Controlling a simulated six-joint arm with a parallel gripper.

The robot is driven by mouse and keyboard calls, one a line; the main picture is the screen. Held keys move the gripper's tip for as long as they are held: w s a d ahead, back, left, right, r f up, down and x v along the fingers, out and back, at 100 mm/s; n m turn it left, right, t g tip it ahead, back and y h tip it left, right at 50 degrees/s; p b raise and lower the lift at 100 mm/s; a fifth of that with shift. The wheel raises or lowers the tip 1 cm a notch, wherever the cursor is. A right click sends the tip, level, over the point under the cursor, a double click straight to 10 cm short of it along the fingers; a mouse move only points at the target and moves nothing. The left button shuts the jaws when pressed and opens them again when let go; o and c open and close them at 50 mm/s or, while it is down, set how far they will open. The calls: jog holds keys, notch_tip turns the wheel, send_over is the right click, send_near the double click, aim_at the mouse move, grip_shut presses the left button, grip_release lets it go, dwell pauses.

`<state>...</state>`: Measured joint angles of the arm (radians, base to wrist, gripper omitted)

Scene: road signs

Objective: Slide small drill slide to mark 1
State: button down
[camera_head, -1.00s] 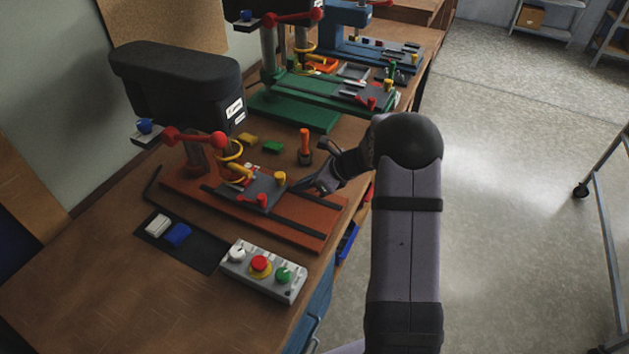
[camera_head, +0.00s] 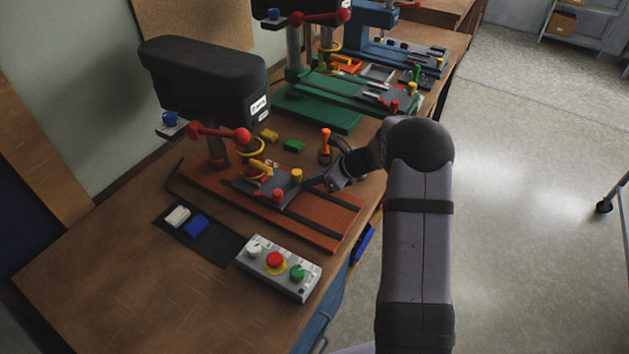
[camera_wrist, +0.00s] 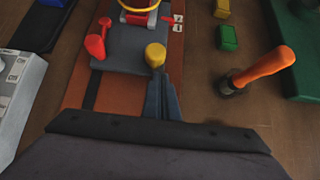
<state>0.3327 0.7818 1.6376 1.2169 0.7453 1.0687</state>
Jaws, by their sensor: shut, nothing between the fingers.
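The small drill (camera_head: 205,75), with a black head and an orange-red base (camera_head: 325,234), stands on the near part of the bench. Its dark grey slide (camera_head: 268,190) lies across the base, with a yellow knob (camera_head: 296,175) and a red lever (camera_head: 278,195). In the wrist view, the slide (camera_wrist: 130,58) shows with its yellow knob (camera_wrist: 155,55). White labels 2 and 1 (camera_wrist: 178,23) lie on the base to its right. My gripper (camera_wrist: 162,84) is shut and empty, its tips at the slide's near edge, by the yellow knob. Contact is unclear.
An orange-handled tool (camera_head: 325,142) stands right beside my gripper. Yellow (camera_head: 269,135) and green (camera_head: 293,146) blocks lie behind. A control box (camera_head: 278,266) and a dark mat (camera_head: 215,245) lie in front. A green drill base (camera_head: 320,110) stands farther back.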

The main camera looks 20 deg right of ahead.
jog(key=shift+s+d, duration=0.35)
jog(key=s+d, duration=0.2)
jog(key=shift+s+d+r+b, duration=0.1)
jog(key=shift+s+d+b, duration=0.1)
jog(key=shift+d+b, duration=0.1)
jog(key=b+v, duration=0.2)
jog(key=v, duration=0.7)
jog(key=shift+r, duration=0.3)
jog(key=shift+s, duration=0.15)
